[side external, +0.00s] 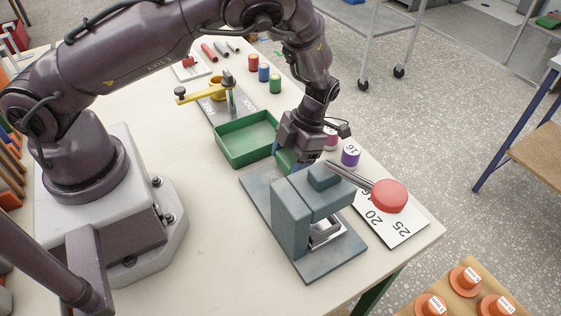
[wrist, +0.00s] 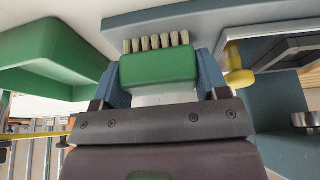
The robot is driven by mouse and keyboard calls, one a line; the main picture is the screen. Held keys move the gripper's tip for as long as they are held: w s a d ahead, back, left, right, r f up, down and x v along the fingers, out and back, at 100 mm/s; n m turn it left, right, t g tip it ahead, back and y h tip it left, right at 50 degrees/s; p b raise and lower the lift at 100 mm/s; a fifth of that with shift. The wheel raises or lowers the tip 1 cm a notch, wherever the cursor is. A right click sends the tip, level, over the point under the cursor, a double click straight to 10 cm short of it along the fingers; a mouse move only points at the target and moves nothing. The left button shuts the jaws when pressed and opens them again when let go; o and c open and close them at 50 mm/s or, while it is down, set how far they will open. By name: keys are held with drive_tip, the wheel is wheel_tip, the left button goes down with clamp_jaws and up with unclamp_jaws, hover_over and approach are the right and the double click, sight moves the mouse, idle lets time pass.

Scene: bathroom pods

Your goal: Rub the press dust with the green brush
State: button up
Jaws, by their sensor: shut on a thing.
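The blue-grey press (side external: 292,215) stands on its flat base plate near the table's front corner, with a lever ending in a red knob (side external: 390,196). My gripper (side external: 288,163) is just behind the press, pointing down and partly hidden by it. In the wrist view it is shut on the green brush (wrist: 158,68), held between two blue fingers. The brush's pale bristles (wrist: 157,42) point away from the gripper, beside the press's grey-blue plate (wrist: 200,17). A small yellow lump (wrist: 238,78) lies right of the brush; I cannot tell whether it is the dust.
An open green tray (side external: 247,140) stands left of my gripper and also fills the wrist view's upper left (wrist: 45,55). A purple cylinder (side external: 351,155) and a numbered white card (side external: 398,232) are right of the press. A yellow-handled fixture (side external: 203,91) stands farther back.

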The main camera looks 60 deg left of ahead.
drive_tip(key=shift+w, duration=0.65)
drive_tip(key=shift+r, duration=3.1)
drive_tip(key=shift+r, duration=1.5)
